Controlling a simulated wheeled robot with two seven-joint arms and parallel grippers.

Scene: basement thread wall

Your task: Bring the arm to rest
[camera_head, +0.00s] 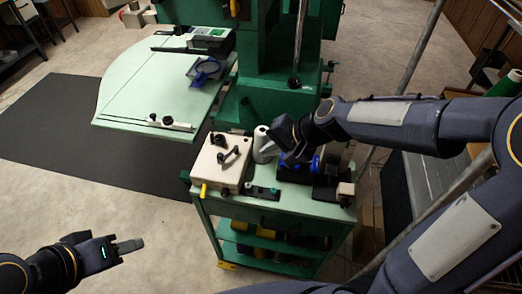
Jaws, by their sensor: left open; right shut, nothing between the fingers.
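My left gripper (112,246) is at the lower left, low over the pale floor, open and with nothing in it. My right arm comes in from the right edge and reaches across to the green cart (270,206). My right gripper (290,152) is shut and empty, just over or beside the blue and black device (305,170) on the cart top. Its fingertips are dark and partly hidden against that device, so I cannot tell whether they touch it.
A white spool (264,146) and a cream box with black knobs (220,162) stand close left of my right gripper. A green machine column (275,60) rises behind, with a pale green table (165,85) at its left. Open floor and a dark mat (60,135) lie left.

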